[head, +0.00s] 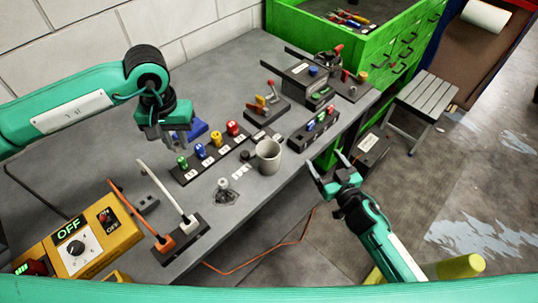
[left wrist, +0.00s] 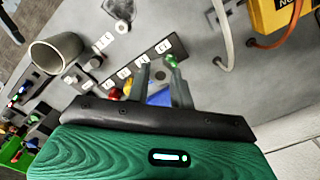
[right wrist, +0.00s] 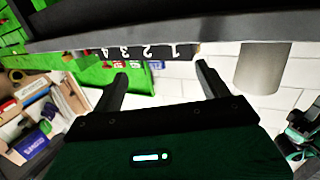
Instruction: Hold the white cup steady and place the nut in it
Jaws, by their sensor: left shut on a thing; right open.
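The white cup (head: 268,157) looks light grey and stands upright and open on the bench near its front edge. It also shows in the left wrist view (left wrist: 56,52) and the right wrist view (right wrist: 262,68). My left gripper (head: 168,140) is above the bench, left of the cup, behind the row of coloured pegs.
A peg strip (head: 212,155) lies between my left gripper and the cup. A small metal piece (head: 224,185) sits on a dark patch left of the cup. A yellow control box (head: 80,240) is at front left, a green drawer cabinet (head: 350,40) at the back.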

